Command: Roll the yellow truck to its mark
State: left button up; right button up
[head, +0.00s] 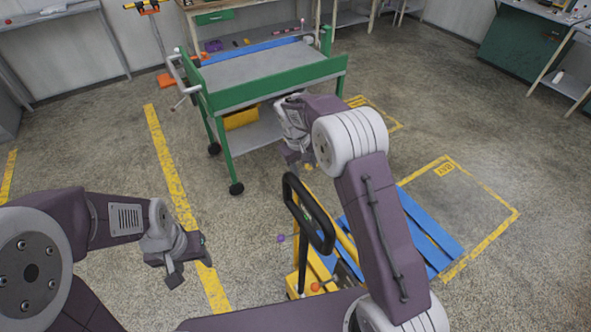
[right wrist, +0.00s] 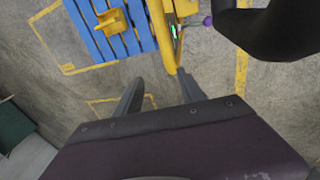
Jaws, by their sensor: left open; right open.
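The yellow truck (head: 303,278) is a pallet truck with a black loop handle (head: 291,197). It stands low centre in the head view, partly hidden by my right arm. In the right wrist view its yellow shaft (right wrist: 163,38) and black handle (right wrist: 262,32) show at the top. A yellow-outlined floor mark with a label (head: 445,168) lies to the right. My right gripper (head: 298,163) is open and empty, just beyond the handle in the head view and apart from it; its fingers (right wrist: 158,92) show empty. My left gripper (head: 190,267) is open and empty at left, over the floor.
A blue pallet (head: 432,235) lies by the truck, partly inside the outline. A green cart (head: 270,90) with a grey top stands behind my right gripper. A smaller yellow outline (head: 385,113) is right of the cart. A yellow floor line (head: 165,160) runs at left. Benches line the walls.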

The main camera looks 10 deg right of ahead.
jog(key=shift+g, duration=0.3)
jog(key=f+p, duration=0.1)
jog(key=f, duration=0.2)
jog(key=f+p, duration=0.1)
jog(key=f, duration=0.2)
jog(key=s+f+p, duration=0.1)
jog(key=f, duration=0.2)
jog(key=shift+d+f, duration=0.2)
jog(key=shift+f, duration=0.35)
pick_arm(q)
notch_tip(320, 180, up, 4)
jog(key=shift+s+d+r, duration=0.1)
jog(key=shift+s+r, duration=0.05)
pick_arm(e)
jog(key=shift+f, duration=0.1)
grip_shut()
dwell(0.3)
